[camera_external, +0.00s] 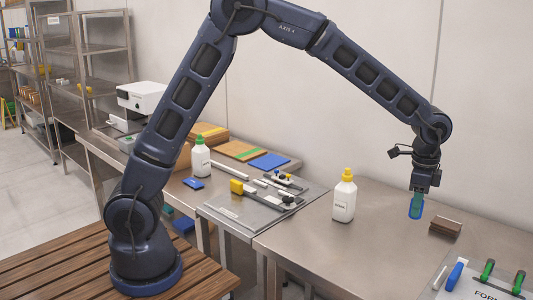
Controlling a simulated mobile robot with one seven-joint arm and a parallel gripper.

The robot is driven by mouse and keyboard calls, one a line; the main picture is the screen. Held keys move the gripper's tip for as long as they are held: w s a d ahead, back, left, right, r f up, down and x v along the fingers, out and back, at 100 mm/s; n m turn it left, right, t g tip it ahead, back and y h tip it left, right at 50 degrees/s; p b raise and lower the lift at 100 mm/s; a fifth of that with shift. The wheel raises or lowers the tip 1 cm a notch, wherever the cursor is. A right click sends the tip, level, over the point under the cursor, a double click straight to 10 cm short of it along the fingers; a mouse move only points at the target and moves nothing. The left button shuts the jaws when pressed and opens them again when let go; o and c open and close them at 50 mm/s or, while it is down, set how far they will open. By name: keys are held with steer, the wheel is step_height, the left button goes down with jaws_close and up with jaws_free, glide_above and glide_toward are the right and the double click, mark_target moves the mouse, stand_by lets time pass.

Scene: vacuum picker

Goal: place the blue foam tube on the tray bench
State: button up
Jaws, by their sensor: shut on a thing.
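My gripper (418,194) points down above the right-hand steel bench (385,240). It is shut on a short blue tube (416,211), which hangs upright with a green-teal part between the jaws. The tube seems to be a little above the bench top, though its exact height is hard to judge.
A white bottle with a yellow cap (344,199) stands left of my gripper. A brown block (445,227) lies just to its right. Green-handled items (488,271) lie at the front right. Another bottle (200,158), boards and a blue mat (269,161) occupy the left bench.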

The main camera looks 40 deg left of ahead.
steer(key=shift+r, duration=0.1)
step_height(320, 180, up, 5)
steer(key=shift+r, duration=0.1)
steer(key=w+a+n, duration=0.2)
steer(key=w+a, duration=0.3)
steer(key=a, duration=0.4)
steer(key=w+a+n, duration=0.1)
steer(key=w+a, duration=0.4)
steer(key=a, duration=0.4)
steer(key=w+a+n, duration=0.2)
steer(key=w+a, duration=0.3)
steer(key=a, duration=0.5)
steer(key=w+a+n, duration=0.2)
steer(key=a+n, duration=0.1)
steer(key=a, duration=1.6)
steer(key=s+a+n, duration=0.2)
steer(key=s+a, duration=0.2)
steer(key=a, duration=0.7)
steer(key=s+a+n, duration=0.2)
steer(key=s+a, duration=0.1)
steer(key=a, duration=0.8)
steer(key=s+a+n, duration=0.3)
steer(key=s+a, duration=0.1)
steer(key=a, duration=0.7)
steer(key=s+a+n, duration=0.3)
steer(key=s+a, duration=1)
steer(key=a, duration=0.1)
step_height(320, 180, down, 27)
steer(key=shift+f, duration=0.1)
